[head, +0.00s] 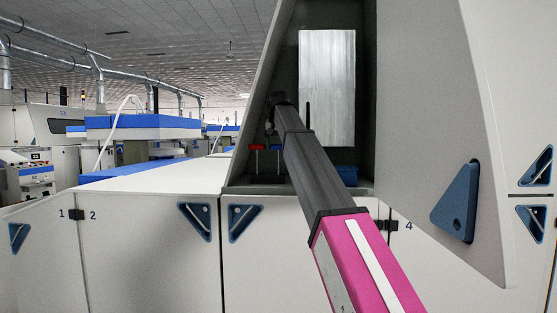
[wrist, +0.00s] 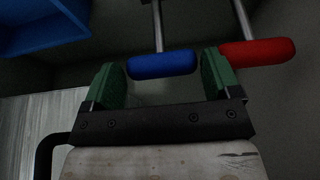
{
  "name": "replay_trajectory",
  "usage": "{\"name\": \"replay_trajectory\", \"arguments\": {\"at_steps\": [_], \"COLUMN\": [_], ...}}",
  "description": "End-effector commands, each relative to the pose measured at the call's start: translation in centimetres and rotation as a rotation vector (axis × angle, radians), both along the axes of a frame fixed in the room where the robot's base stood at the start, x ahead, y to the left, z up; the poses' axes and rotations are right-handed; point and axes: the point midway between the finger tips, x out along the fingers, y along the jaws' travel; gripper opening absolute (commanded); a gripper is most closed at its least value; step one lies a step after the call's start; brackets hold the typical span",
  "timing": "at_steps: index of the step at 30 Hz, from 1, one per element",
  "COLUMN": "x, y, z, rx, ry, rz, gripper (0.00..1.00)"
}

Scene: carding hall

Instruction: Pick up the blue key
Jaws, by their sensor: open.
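The blue key (wrist: 163,65) has a rounded blue handle and a thin metal shaft running up in the wrist view. Its handle lies just ahead of and across the gap between the two green fingertips of my open gripper (wrist: 161,78); nothing is gripped. The red key (wrist: 257,52) is right beside it, its handle close against or overlapping the right fingertip; I cannot tell if they touch. In the head view the blue key (head: 279,147) and the red key (head: 257,147) stand inside the machine recess, near the far end of my arm.
A blue bin (wrist: 38,22) lies at the upper left of the wrist view; it also shows in the head view (head: 346,172), partly behind my arm. The recess has grey side walls (head: 420,90) and a pale metal panel (head: 328,85) at the back.

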Motion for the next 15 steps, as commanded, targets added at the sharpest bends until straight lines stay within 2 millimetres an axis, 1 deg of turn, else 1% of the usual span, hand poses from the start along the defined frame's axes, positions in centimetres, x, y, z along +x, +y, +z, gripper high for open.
{"name": "replay_trajectory", "arguments": {"at_steps": [1,3,6,13,14,15], "x": [0.4,0.8,1.2,1.3,1.3,1.3], "y": [0.0,0.0,0.0,0.0,0.0,0.0], "z": [-0.8,-1.8,-2.7,-2.8,-2.8,-2.8], "rx": [0.0,0.0,0.0,0.0,0.0,0.0], "ry": [0.001,0.002,0.001,0.0,0.0,0.0], "rz": [0.0,0.0,0.0,0.0,0.0,0.0], "gripper": [0.83,0.83,0.83,0.83,0.76,0.63]}}
